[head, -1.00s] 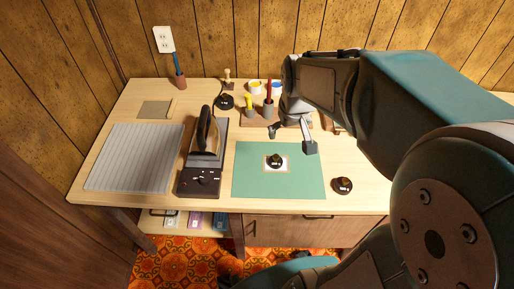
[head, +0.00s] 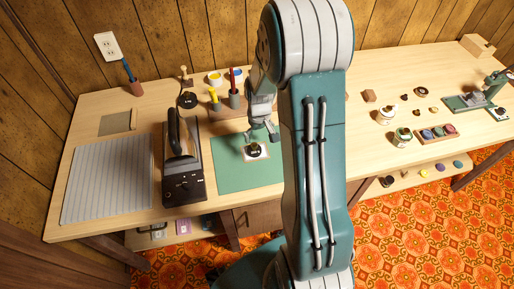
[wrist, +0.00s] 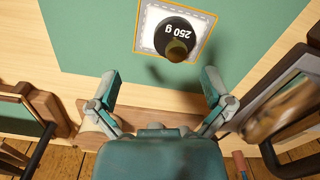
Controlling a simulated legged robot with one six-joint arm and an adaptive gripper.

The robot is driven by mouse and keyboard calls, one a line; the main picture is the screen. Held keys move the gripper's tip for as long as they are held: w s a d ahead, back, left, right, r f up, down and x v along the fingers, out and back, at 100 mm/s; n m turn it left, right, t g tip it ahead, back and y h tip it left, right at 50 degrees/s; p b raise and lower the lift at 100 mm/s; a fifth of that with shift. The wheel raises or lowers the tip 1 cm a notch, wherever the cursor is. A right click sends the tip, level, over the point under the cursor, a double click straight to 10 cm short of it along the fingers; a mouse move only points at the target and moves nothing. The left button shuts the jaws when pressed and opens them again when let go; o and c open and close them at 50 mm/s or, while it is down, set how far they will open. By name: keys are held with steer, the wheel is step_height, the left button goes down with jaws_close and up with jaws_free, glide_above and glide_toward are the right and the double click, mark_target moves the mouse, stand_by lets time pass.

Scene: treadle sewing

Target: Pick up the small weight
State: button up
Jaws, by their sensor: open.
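A dark round weight marked 250 g (wrist: 176,38), with a knob on top, stands on a white square with a tan border (wrist: 203,22) on the green mat (wrist: 90,40). The weight also shows in the head view (head: 254,151). My gripper (wrist: 160,80) is open and empty in the wrist view, its fingertips below the weight in the picture and apart from it. In the head view my gripper (head: 262,135) is just behind the weight. My arm hides the right part of the mat.
An iron (head: 178,150) stands on a dark base left of the mat. Another dark weight (head: 187,100) is at the back, near pots and a holder with a red tool (head: 234,90). A striped grey pad (head: 108,180) lies at the left. Small jars stand on the right.

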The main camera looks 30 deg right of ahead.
mark_target(253, 144)
steer(key=a+f, duration=0.2)
steer(key=f, duration=0.3)
steer(key=shift+a, duration=0.4)
steer(key=shift+d+f, duration=0.25)
steer(key=shift+d, duration=0.05)
steer(key=shift+w+d+f, duration=0.1)
steer(key=shift+d, duration=0.45)
steer(key=shift+a, duration=0.1)
steer(key=c, duration=0.6)
steer(key=shift+a, duration=0.2)
steer(key=c, duration=0.5)
steer(key=shift+a, duration=0.25)
steer(key=shift+c, duration=0.9)
